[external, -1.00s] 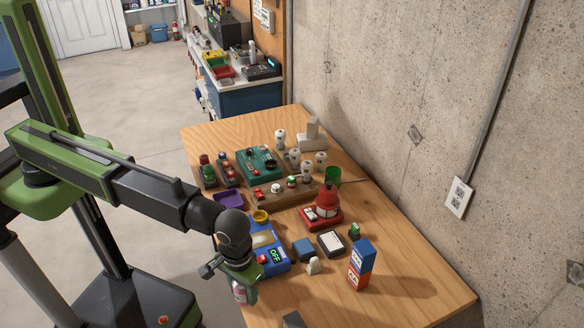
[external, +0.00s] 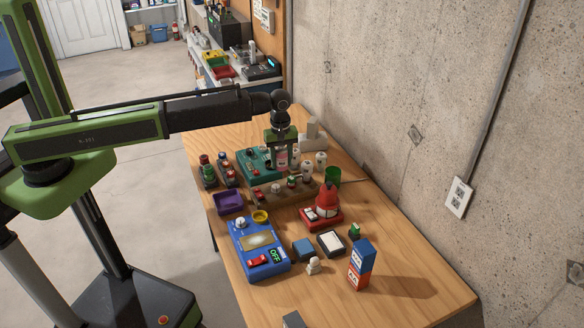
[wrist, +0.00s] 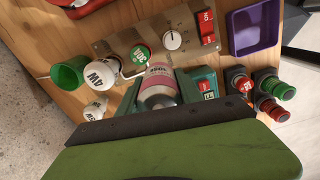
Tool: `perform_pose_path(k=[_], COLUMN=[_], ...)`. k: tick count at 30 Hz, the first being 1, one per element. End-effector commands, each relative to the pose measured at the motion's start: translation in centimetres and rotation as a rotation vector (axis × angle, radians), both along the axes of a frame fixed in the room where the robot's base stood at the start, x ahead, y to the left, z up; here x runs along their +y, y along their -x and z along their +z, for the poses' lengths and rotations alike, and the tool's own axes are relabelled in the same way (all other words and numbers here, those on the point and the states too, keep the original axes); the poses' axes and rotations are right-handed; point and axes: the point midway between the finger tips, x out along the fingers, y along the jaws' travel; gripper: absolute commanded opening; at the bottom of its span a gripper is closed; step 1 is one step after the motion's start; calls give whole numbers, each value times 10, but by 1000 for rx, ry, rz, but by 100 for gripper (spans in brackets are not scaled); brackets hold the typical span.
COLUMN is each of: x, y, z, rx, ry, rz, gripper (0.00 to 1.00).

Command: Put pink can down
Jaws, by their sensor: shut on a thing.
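My gripper (external: 281,152) is shut on the pink can (external: 281,161), holding it over the far part of the wooden table, by the teal panel box (external: 250,164). In the wrist view the pink can (wrist: 158,84) sits between the two dark green fingers, its pink-and-white label and pale end showing. The brown panel (wrist: 165,38) with a dial, a red switch and a green button lies just beyond it. I cannot tell whether the can touches anything below.
Several white bulb-like knobs (external: 306,171) stand close right of the can. A green cup (external: 333,177), a red device (external: 325,208) and a purple tray (external: 228,202) are nearby. A blue device (external: 258,247) lies nearer. Bare wood shows at the table's front right.

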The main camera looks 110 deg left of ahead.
Motion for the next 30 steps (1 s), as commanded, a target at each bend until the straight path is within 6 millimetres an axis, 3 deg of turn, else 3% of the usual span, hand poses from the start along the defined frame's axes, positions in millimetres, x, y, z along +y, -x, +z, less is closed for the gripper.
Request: perform_pose_path(k=[1, 6, 12, 19, 22, 30], x=[28, 99, 142, 152, 161, 223], y=[22, 90, 145, 158, 162, 194], z=[0, 1, 1, 0, -9, -55], rx=[0, 0, 0, 0, 0, 0], ry=[0, 0, 0, 0, 0, 0], rz=[47, 176, 268, 290, 290, 291], gripper=[0, 0, 0, 0, 0, 0])
